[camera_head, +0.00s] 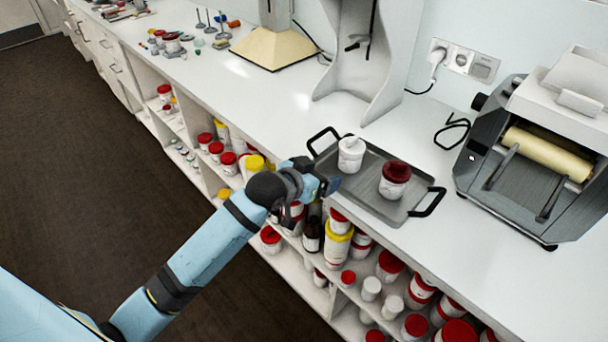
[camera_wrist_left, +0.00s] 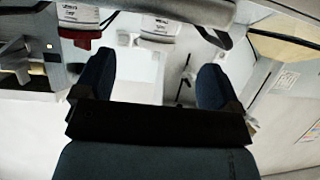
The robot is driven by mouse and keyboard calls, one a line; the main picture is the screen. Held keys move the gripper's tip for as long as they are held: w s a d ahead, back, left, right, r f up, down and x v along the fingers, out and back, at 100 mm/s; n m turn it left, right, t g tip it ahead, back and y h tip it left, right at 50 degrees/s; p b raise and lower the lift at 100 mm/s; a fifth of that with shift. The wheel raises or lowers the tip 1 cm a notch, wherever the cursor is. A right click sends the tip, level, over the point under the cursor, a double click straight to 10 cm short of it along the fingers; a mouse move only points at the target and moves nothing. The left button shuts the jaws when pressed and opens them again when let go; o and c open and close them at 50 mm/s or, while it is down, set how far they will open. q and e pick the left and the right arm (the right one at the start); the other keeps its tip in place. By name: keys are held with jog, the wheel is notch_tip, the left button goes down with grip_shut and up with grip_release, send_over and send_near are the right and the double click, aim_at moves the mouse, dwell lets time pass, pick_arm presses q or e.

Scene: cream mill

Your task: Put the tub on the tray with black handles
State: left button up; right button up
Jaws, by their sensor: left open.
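The grey tray with black handles (camera_head: 365,188) lies on the white counter. A white tub with a white lid (camera_head: 350,155) stands upright on its left part. A tub with a dark red lid (camera_head: 394,180) stands upright on its right part. My left gripper (camera_head: 331,185) is open and empty at the tray's front left edge, beside the white tub and apart from it. In the left wrist view my two fingers (camera_wrist_left: 155,76) are spread with nothing between them. The red-lidded tub (camera_wrist_left: 80,18) and the white tub (camera_wrist_left: 157,26) show upside down at the top.
A roller mill (camera_head: 540,150) stands right of the tray. A grey stand (camera_head: 365,70) is behind it. Shelves (camera_head: 300,265) below the counter hold several red- and yellow-lidded tubs. The counter (camera_head: 250,105) left of the tray is mostly clear.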

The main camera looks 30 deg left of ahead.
pick_arm(q)
jog(key=s+d+f+g, duration=0.1)
jog(key=s+f, duration=0.9)
jog(key=s, duration=0.2)
jog(key=s+d+f+g, duration=0.1)
jog(key=s+f, duration=0.9)
jog(key=s, duration=0.3)
jog(key=shift+d+f+n+y, duration=0.25)
jog(key=shift+d+n+y, duration=0.05)
jog(key=shift+d+y, duration=0.1)
jog(key=shift+s+r, duration=0.1)
notch_tip(320, 180, up, 10)
jog(key=p, duration=1.2)
jog(key=shift+s+a+r, duration=0.2)
jog(key=shift+a, duration=0.15)
jog(key=shift+r, duration=0.15)
